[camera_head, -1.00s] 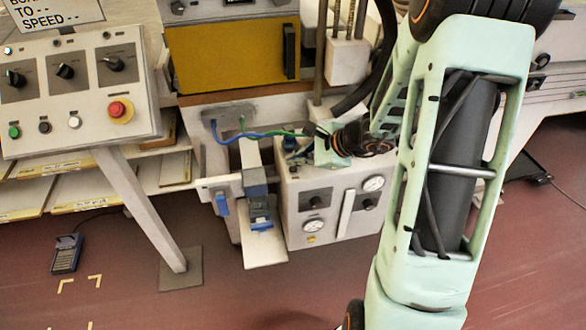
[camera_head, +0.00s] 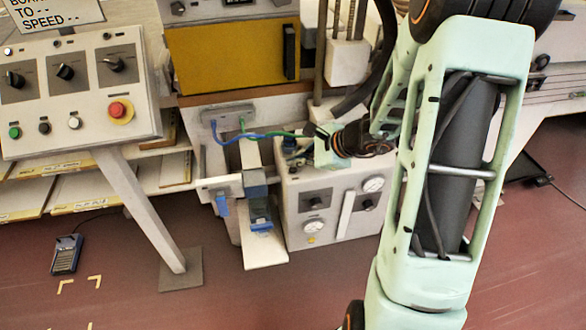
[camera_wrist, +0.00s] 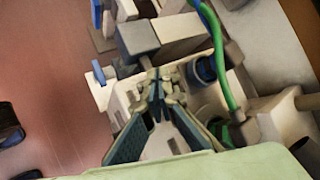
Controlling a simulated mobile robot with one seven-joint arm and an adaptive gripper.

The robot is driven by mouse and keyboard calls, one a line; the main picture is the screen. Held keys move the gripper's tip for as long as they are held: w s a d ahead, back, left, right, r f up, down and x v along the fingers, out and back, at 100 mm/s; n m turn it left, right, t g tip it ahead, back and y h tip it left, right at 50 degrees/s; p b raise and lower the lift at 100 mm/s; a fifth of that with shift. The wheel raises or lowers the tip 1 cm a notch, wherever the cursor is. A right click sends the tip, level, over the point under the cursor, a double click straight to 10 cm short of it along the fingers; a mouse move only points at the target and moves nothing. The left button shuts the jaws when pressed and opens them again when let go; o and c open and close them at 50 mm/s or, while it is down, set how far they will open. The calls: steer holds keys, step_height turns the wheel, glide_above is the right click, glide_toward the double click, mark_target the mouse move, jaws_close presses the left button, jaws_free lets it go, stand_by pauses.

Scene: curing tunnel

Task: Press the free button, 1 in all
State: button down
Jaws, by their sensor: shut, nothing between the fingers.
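My gripper (camera_wrist: 156,88) is shut and empty in the wrist view, its fingertips over the pale top of a box. In the head view my gripper (camera_head: 296,152) is small, above the back of the white box (camera_head: 330,225) with gauges. Which button is the free one cannot be told. The left control panel (camera_head: 75,90) carries a green button (camera_head: 15,132), a black button (camera_head: 44,128), a white button (camera_head: 74,123) and a red mushroom button (camera_head: 118,110). My gripper is well to the right of that panel. No button shows clearly at my fingertips.
Green hose (camera_wrist: 225,70) runs close beside my fingers in the wrist view, near a round blue fitting (camera_wrist: 206,68). A pale rail with a grey-blue block (camera_head: 255,185) stands left of the box. A yellow panel (camera_head: 230,50) is behind.

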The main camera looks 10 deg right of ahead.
mark_target(295, 170)
steer(key=shift+f, duration=0.1)
steer(key=shift+f+b, duration=0.35)
steer(key=shift+b, duration=0.25)
steer(key=shift+f+b, duration=0.4)
steer(key=shift+b, duration=0.15)
stand_by(0.4)
steer(key=shift+r, duration=0.1)
steer(key=shift+r+p, duration=0.5)
steer(key=shift+r, duration=0.25)
steer(key=shift+r+p, duration=1.85)
steer(key=shift+r, duration=0.7)
